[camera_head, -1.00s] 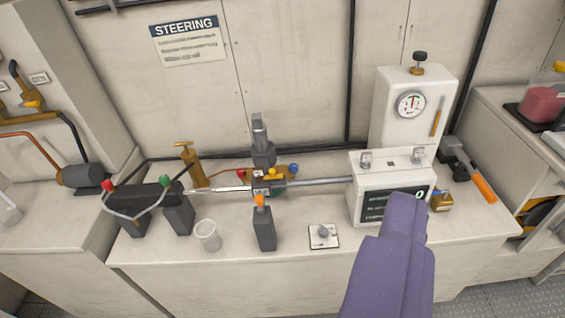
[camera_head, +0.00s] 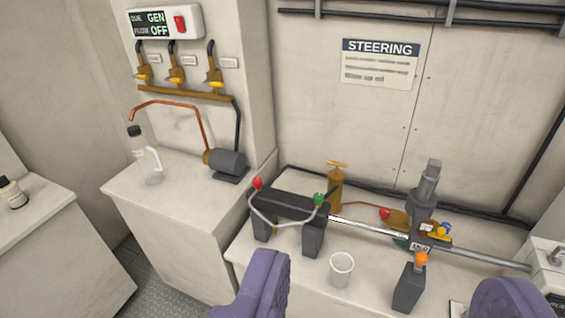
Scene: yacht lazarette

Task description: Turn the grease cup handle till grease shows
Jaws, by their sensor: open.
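The brass grease cup (camera_head: 336,190) stands upright on the bench behind the dark cylinder, with a T-shaped handle (camera_head: 338,164) on top. A thin copper pipe runs from its lower part to the right, towards the steering gear. No grease can be made out at this distance. My gripper (camera_head: 385,272) shows as two purple fingers, wide apart, at the bottom of the view. It is open and empty, nearer to me than the cup and not touching it.
A dark cylinder (camera_head: 288,205) with red and green fittings and a hose lies in front of the cup. A clear beaker (camera_head: 341,268), an orange-topped grey post (camera_head: 408,288) and a steel rod (camera_head: 480,256) are to the right. A bottle (camera_head: 148,160) stands on the left counter.

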